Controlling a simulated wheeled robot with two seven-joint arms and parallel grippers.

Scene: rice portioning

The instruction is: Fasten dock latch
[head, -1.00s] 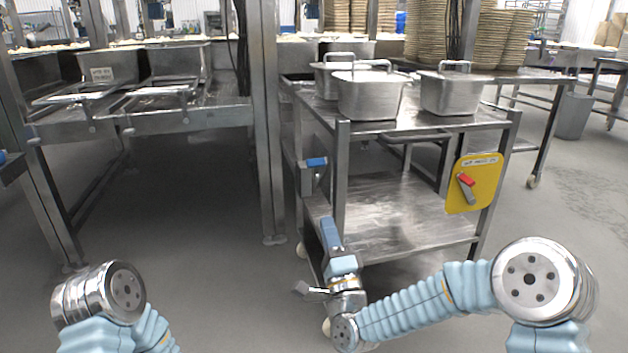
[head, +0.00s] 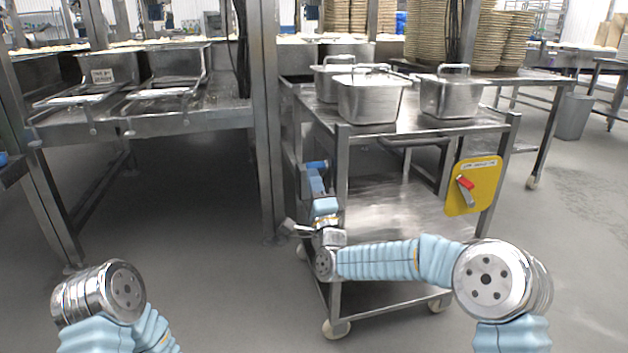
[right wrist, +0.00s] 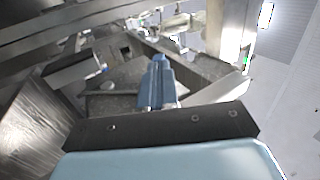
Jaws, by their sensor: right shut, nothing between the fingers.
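The dock latch with its blue handle (head: 316,164) is on the left side of the steel cart (head: 430,127), beside its front left post. My right gripper (head: 314,178) is just below the handle in the head view, shut and empty. From the head it overlaps the latch's lower part, so I cannot tell whether they touch. In the right wrist view my shut blue fingers (right wrist: 158,80) point ahead toward grey metal parts; I cannot clearly make out the latch there. My left gripper is out of view; only part of my left arm shows at the lower left.
Lidded steel pans (head: 370,98) stand on the cart top. A yellow panel (head: 473,186) with a red-tipped lever hangs at the cart's right front. A steel post (head: 266,130) of the station stands left of the cart. The floor (head: 210,290) in front is clear.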

